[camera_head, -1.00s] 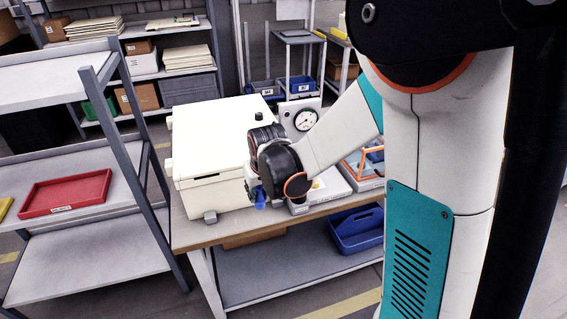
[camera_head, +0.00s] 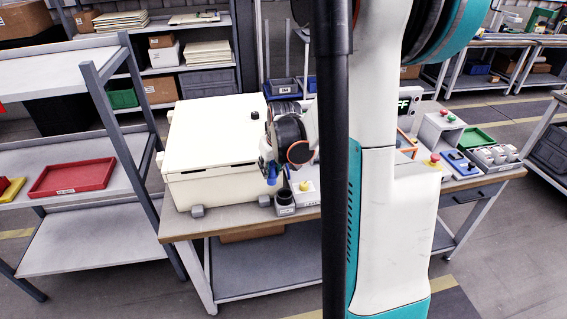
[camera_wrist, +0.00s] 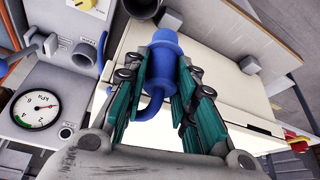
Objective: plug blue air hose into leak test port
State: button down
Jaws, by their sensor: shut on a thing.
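My gripper (camera_wrist: 159,98) is shut on the blue air hose (camera_wrist: 161,62), its teal pads on both sides of the thick blue end. A thin bent blue piece curls out below it. In the head view my gripper (camera_head: 268,165) holds the blue hose (camera_head: 271,173) above the table, in front of the cream box. The wrist view shows a grey panel (camera_wrist: 75,85) with a round gauge (camera_wrist: 37,108) to the left, apart from the hose. Small grey stubs stick out of this panel; I cannot tell which is the leak test port. My arm hides the gauge in the head view.
The cream box (camera_head: 213,150) stands close behind my gripper. A shelf rack with a red tray (camera_head: 72,178) stands left. Switch boxes (camera_head: 440,130) are right.

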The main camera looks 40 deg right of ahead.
jog(key=s+d+f+b, duration=0.2)
jog(key=d+f+b, duration=0.1)
jog(key=f, duration=0.1)
jog(key=shift+d+f, duration=0.3)
jog(key=shift+d, duration=0.05)
dwell(0.3)
jog(key=shift+s+f+b, duration=0.1)
jog(key=shift+f+b, duration=1.8)
jog(key=shift+f, duration=0.15)
dwell(0.6)
jog(key=c, duration=1.2)
grip_release()
jog(key=shift+r, duration=0.1)
jog(key=v, duration=1.2)
jog(key=shift+a, duration=0.1)
